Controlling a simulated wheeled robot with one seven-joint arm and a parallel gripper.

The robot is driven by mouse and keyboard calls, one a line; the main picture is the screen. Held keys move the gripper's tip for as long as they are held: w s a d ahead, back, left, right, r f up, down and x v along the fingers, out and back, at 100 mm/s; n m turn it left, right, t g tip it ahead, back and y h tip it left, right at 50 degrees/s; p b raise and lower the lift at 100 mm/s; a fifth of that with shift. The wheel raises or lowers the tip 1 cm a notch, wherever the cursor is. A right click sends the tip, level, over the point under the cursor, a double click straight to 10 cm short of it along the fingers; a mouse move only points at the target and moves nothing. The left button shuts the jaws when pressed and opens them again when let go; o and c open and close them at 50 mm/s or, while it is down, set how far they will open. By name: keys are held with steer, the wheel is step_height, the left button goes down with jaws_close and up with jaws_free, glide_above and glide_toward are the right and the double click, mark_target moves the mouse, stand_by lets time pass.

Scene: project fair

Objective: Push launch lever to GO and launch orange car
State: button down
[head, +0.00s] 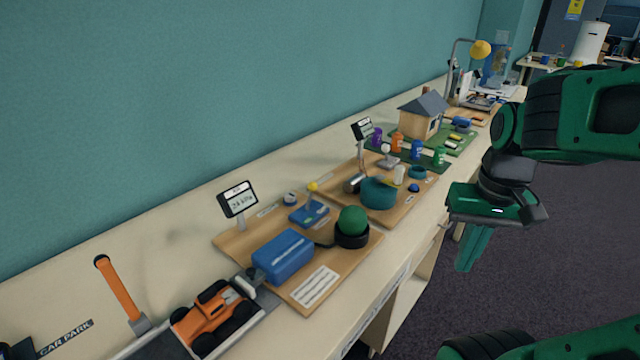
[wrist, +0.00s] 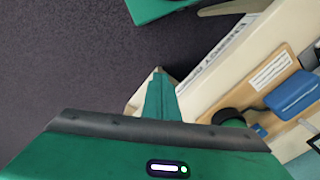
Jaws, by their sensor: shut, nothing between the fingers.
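The orange car (head: 212,316) sits on a dark grey track at the bottom left of the head view. An orange lever (head: 118,288) stands just left of the car, tilted to the upper left from a grey base. I see no readable GO mark. My gripper (head: 470,262) is shut and empty, pointing down off the front edge of the bench at the right. It is well apart from the car and lever. Its shut fingers also show in the wrist view (wrist: 160,92), above the dark floor. The car and lever are not in the wrist view.
The long bench (head: 150,245) runs along a teal wall. More boards and a model house (head: 420,118) stand farther back. A CAR PARK sign (head: 66,338) lies left.

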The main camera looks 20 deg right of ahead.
steer(key=w+a+r+n+t+y, duration=0.2)
steer(key=w+a+r, duration=0.1)
steer(key=w, duration=1.1)
steer(key=w+a+r+n+t+y, duration=0.2)
steer(key=w+a+r+t, duration=0.1)
steer(key=w, duration=1.1)
steer(key=shift+a+r+n, duration=0.15)
steer(key=shift+a+n, duration=0.05)
steer(key=shift+n, duration=0.1)
glide_toward(310, 196)
steer(key=w+f, duration=0.1)
steer(key=w+d+f, duration=0.1)
steer(key=w+f, duration=0.1)
steer(key=f, duration=0.1)
steer(key=shift+w+d+f, duration=0.1)
steer(key=shift+w+d, duration=0.1)
steer(key=shift+d, duration=0.15)
steer(key=shift+a, duration=0.25)
steer(key=shift+d, duration=0.1)
